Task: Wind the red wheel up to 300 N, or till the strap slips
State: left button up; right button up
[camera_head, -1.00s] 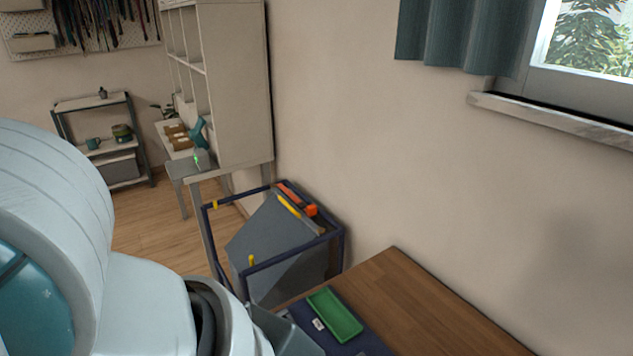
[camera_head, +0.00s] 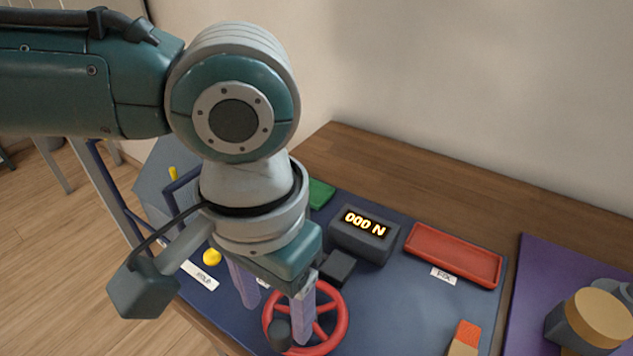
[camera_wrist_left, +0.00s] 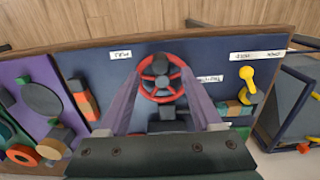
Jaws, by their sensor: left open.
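The red wheel (camera_head: 343,322) lies on the blue mat at the bottom of the head view, with spokes and a dark knob. The display box (camera_head: 362,233) behind it reads 000 N. My left gripper (camera_head: 276,322) points down over the wheel's left side, its two pale purple fingers apart and empty. In the left wrist view the wheel (camera_wrist_left: 145,85) shows between the spread fingertips; I cannot tell whether they touch it. A dark block (camera_head: 338,267) sits between wheel and display. I cannot make out the strap. My right gripper is not in view.
An orange-ended block (camera_head: 465,336) is at the bottom right. A purple mat (camera_head: 535,262) bears round parts. A yellow lever (camera_wrist_left: 249,82) stands at the mat's side. Bare wood lies behind.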

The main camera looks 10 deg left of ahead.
aim_at(278, 328)
pick_arm(q)
notch_tip(278, 328, down, 5)
jog(key=shift+f+b, duration=0.2)
jog(key=shift+b, duration=0.3)
grip_shut()
dwell(0.8)
